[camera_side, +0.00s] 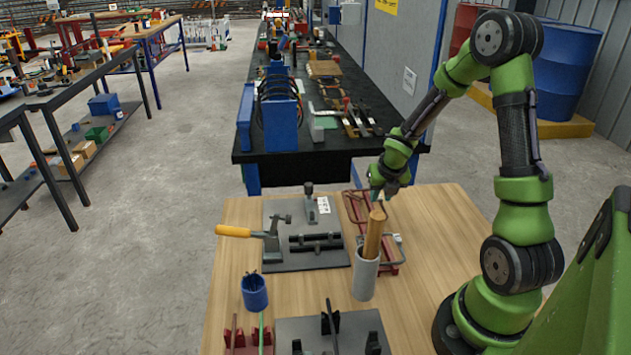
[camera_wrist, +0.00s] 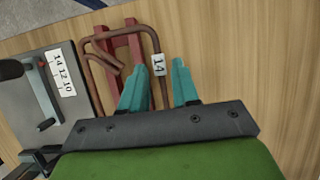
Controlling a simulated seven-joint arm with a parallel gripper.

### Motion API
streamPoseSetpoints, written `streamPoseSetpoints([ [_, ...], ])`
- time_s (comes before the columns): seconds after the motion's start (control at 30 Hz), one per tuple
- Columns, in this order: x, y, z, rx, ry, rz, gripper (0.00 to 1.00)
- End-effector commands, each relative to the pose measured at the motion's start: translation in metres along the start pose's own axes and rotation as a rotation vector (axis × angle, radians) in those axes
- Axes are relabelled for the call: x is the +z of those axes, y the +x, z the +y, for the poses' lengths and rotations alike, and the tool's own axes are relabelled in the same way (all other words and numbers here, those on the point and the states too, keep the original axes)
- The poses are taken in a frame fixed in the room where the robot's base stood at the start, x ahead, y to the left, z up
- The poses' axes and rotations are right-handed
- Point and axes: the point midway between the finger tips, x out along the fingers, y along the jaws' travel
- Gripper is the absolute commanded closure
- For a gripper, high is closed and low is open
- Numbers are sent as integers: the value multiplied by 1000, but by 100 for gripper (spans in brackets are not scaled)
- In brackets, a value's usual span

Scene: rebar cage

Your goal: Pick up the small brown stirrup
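The small brown stirrup (camera_wrist: 105,35) is a bent rod loop with a white tag (camera_wrist: 158,64) reading 14. It lies on a red rack (camera_wrist: 136,50), which also shows in the side view (camera_side: 391,268). My gripper (camera_wrist: 157,65) has two teal fingers spread apart. In the wrist view the stirrup's right-hand bar and tag appear between them, with no clear contact. The lower part of the loop is hidden behind the left finger and gripper body. In the side view my gripper (camera_side: 377,192) is low over the far part of the rack, and the stirrup is hard to make out.
A grey holder (camera_side: 365,280) with a wooden-handled tool (camera_side: 374,235) stands close in front of my gripper. A bending plate (camera_side: 300,262) with an orange-handled lever (camera_side: 234,231) lies to the left. A blue cup (camera_side: 255,293) stands nearer. The table's right side is clear.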

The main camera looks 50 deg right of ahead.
Motion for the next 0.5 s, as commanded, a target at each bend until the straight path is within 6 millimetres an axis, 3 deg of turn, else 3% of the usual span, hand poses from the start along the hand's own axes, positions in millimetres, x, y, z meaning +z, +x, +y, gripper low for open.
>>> streamPoseSetpoints([
  [0.03,0,0,0,0,0,0,78],
  [0.2,0,0,0,0,0,0,100],
  [0.5,0,0,0,0,0,0,100],
])
